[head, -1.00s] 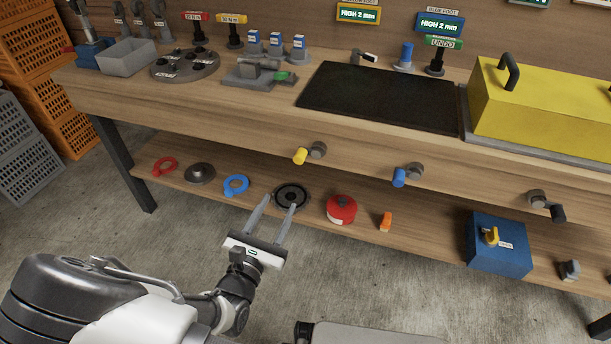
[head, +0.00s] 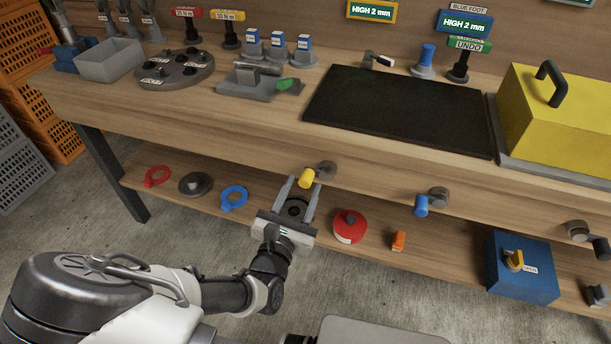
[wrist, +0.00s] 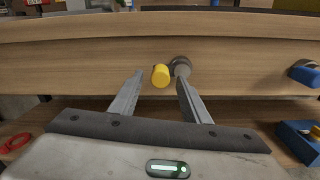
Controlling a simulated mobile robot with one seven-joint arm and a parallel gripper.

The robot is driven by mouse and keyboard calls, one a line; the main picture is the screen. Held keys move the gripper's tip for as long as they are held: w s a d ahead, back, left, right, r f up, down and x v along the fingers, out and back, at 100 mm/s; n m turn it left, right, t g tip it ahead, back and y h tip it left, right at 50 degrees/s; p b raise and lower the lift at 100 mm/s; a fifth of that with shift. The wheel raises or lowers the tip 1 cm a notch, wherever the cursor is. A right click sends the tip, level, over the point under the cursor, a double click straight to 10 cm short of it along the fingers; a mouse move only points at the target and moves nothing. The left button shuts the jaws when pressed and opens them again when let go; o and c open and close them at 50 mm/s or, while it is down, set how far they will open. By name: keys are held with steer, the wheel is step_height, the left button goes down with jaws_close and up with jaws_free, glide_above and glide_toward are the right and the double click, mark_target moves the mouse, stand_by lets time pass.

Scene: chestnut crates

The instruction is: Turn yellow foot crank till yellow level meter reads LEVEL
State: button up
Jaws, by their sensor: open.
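The yellow foot crank (head: 307,178) sticks out from the front edge of the bench, its yellow knob offset left of a grey hub (head: 326,169). My gripper (head: 302,183) is open, its two fingers pointing at the crank. In the wrist view the yellow knob (wrist: 161,76) shows between and beyond the fingertips (wrist: 158,76), and the right fingertip overlaps the hub in the picture. I cannot tell whether anything touches. The yellow level meter (head: 371,11) on the back wall reads HIGH 2 mm.
A blue crank (head: 422,205) and a black-handled crank (head: 588,236) sit farther right on the bench front. The blue meter (head: 464,24) also reads HIGH 2 mm. The lower shelf holds rings, a red container (head: 349,226) and a blue box (head: 521,268) below and beside my gripper.

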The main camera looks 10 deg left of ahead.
steer(key=shift+w, duration=0.7)
steer(key=c, duration=1)
steer(key=shift+c, duration=0.2)
steer(key=shift+d+n+p, duration=0.1)
steer(key=shift+n+p, duration=0.3)
steer(key=shift+p, duration=0.05)
